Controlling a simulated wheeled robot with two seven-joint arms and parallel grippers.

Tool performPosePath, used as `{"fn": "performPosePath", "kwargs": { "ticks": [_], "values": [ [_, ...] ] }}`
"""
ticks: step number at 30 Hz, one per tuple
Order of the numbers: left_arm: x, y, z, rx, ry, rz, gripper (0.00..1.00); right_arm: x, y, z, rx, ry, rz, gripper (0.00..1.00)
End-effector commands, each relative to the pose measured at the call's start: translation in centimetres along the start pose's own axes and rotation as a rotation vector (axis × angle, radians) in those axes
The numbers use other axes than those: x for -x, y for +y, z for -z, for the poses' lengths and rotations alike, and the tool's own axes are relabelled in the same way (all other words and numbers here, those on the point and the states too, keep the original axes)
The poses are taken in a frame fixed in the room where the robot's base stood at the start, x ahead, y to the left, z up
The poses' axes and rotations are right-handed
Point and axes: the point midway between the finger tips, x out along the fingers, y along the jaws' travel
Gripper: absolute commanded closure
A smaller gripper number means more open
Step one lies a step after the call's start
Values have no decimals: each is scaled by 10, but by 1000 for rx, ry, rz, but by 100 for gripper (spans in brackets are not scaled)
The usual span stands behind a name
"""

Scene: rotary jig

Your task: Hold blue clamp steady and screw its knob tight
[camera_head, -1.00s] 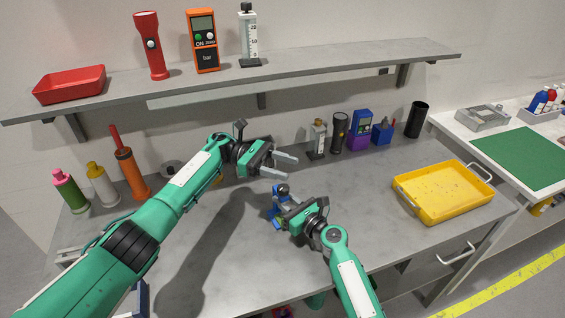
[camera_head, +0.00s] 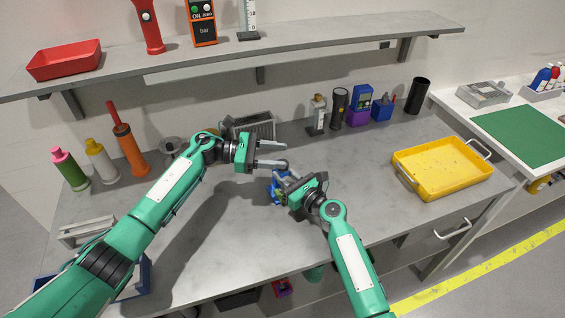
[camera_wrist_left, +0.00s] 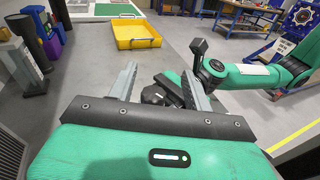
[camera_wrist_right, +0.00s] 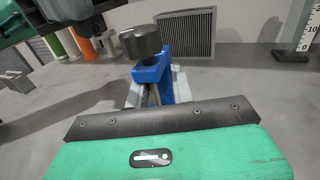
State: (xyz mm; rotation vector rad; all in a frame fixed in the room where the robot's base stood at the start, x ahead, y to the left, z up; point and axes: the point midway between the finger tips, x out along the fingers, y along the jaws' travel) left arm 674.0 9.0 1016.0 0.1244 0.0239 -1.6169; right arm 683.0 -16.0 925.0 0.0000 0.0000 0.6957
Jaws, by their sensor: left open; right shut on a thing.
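The blue clamp (camera_head: 277,188) stands on the grey bench near its middle, partly hidden by my right gripper (camera_head: 287,182). In the right wrist view the blue clamp body (camera_wrist_right: 153,70) sits between the fingers, with its dark round knob (camera_wrist_right: 141,41) on top. My right gripper is shut on the blue clamp. My left gripper (camera_head: 284,155) is open, its two fingers pointing right at about the knob's place. In the left wrist view the dark knob (camera_wrist_left: 154,95) shows low between the open fingers, near the right one. I cannot tell whether the finger touches it.
A yellow tray (camera_head: 399,157) lies to the right on the bench. A grey vented box (camera_head: 262,128) stands behind my left gripper. Several bottles and tools stand along the back, such as an orange cylinder (camera_head: 130,150). The bench between clamp and tray is clear.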

Motion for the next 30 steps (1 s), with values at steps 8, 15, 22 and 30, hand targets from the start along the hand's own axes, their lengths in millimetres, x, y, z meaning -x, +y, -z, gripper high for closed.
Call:
{"fn": "performPosePath", "kwargs": {
  "ticks": [8, 15, 22, 30],
  "values": [
    [34, -22, 20, -75, 40, -336, 49, 0, 0, 1, 1, 2, 0, 100],
    [58, -52, 33, -13, -11, -555, 49, 0, 0, 1, 1, 2, 0, 100],
    [69, -70, 43, 72, -61, -651, 49, 0, 0, 1, 1, 2, 0, 100],
    [56, -60, 43, 91, -75, -670, 49, 0, 0, 1, 1, 2, 0, 100]
  ]
}}
